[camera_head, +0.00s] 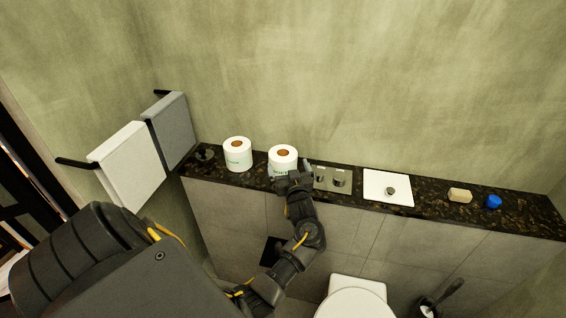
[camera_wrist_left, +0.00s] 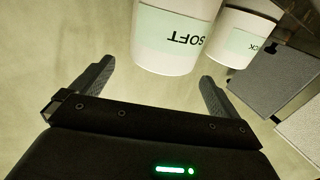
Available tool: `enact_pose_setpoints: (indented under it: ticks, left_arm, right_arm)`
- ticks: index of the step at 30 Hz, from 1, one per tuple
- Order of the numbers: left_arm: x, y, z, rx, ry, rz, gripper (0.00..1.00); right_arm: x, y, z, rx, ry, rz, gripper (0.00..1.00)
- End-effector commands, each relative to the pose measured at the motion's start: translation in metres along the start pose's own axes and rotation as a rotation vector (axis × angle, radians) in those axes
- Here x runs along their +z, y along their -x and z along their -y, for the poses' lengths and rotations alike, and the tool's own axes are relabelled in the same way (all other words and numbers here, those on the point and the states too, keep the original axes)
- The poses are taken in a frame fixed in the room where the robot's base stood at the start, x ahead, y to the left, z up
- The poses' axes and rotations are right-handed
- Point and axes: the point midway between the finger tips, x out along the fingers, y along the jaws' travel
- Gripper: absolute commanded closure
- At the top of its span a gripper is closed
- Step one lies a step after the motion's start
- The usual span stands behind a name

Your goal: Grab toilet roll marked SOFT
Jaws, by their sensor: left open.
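The toilet roll marked SOFT (camera_head: 283,160) stands upright on the dark stone ledge, the right one of two white rolls. In the left wrist view the SOFT roll (camera_wrist_left: 174,36) is close, its label upside down, just beyond and between the fingertips. My left gripper (camera_head: 290,174) is at the front of this roll. In the left wrist view its fingers (camera_wrist_left: 155,72) are spread apart, with nothing held. The other roll (camera_head: 238,154) stands to the left; its label (camera_wrist_left: 243,40) shows part of a word ending in CK. My right gripper is not in view.
The dark ledge (camera_head: 432,205) runs along the wall. Metal fittings (camera_head: 330,178) stand right of the SOFT roll, then a white flush plate (camera_head: 388,188), a soap bar (camera_head: 460,195) and a blue object (camera_head: 493,202). Towels (camera_head: 128,165) hang at left. A toilet (camera_head: 355,300) is below.

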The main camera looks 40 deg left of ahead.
Motion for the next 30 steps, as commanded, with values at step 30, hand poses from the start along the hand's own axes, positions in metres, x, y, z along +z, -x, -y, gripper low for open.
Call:
enact_pose_setpoints:
  ticks: [30]
  left_arm:
    - [-0.001, -0.055, 0.004, 0.001, 0.000, 0.001, 0.20]
  right_arm:
    - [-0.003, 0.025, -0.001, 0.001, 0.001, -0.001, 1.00]
